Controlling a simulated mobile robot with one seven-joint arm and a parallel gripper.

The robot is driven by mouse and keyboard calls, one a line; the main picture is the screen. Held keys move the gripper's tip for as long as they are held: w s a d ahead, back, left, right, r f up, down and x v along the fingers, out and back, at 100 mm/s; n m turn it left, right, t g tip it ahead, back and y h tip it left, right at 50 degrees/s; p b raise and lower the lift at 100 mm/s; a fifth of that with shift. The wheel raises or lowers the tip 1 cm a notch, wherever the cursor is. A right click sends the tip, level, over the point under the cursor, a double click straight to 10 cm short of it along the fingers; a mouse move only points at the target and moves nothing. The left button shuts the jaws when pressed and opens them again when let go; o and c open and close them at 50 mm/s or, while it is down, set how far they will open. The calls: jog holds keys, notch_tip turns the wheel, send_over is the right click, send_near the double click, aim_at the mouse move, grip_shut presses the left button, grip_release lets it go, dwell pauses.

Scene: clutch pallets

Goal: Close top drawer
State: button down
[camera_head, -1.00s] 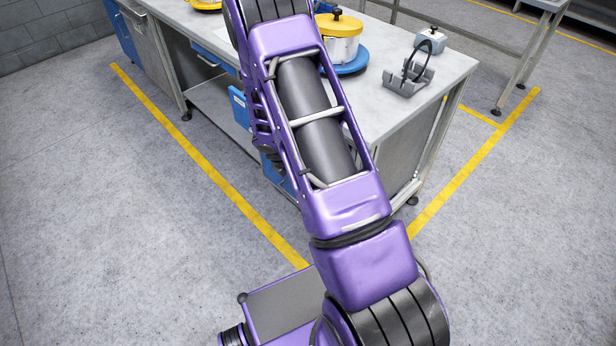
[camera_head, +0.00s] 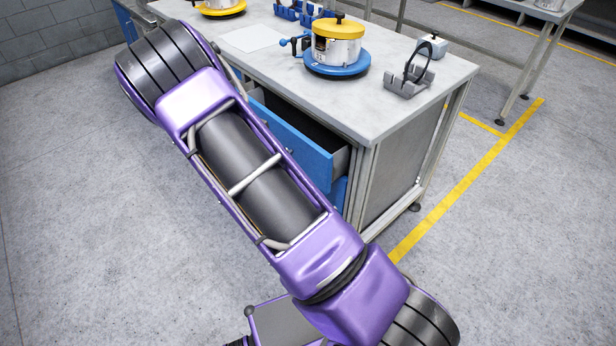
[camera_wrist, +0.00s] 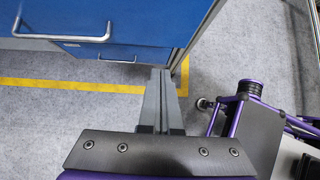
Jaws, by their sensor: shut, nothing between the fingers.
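The top drawer (camera_head: 290,140) under the workbench is pulled open in the head view. Its blue front faces left and its dark inside shows, while my arm hides part of it. In the wrist view a blue drawer front (camera_wrist: 130,22) with a metal handle (camera_wrist: 62,37) fills the upper left. A second handle (camera_wrist: 115,59) shows just below it. My gripper (camera_wrist: 160,74) is shut and empty, with its fingertips near the lower right of that blue front. I cannot tell whether they touch it. My gripper is out of sight in the head view.
The bench top (camera_head: 395,100) carries a yellow-lidded pot (camera_head: 336,45) on a blue base (camera_head: 337,68) and a grey fixture (camera_head: 407,82). A bench leg (camera_head: 362,190) stands right of the drawer. The floor on the left is open.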

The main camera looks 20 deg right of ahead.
jog(key=shift+t+h, duration=0.3)
jog(key=x, duration=0.3)
jog(key=w+b+x, duration=0.1)
jog(key=x, duration=0.3)
jog(key=r+x, duration=0.1)
jog(key=x, duration=0.3)
jog(key=shift+w+d, duration=0.25)
jog(key=shift+w, duration=0.05)
jog(key=shift+w+d, duration=0.15)
jog(key=shift+d, duration=0.25)
jog(key=w+d, duration=0.1)
jog(key=d, duration=0.2)
jog(key=w+d+b, duration=0.1)
jog(key=d, duration=0.2)
jog(key=w+d, duration=0.1)
jog(key=d, duration=0.2)
jog(key=shift+b, duration=0.35)
jog(key=shift+w+d, duration=0.2)
jog(key=shift+d, duration=0.1)
jog(key=shift+d+r, duration=0.15)
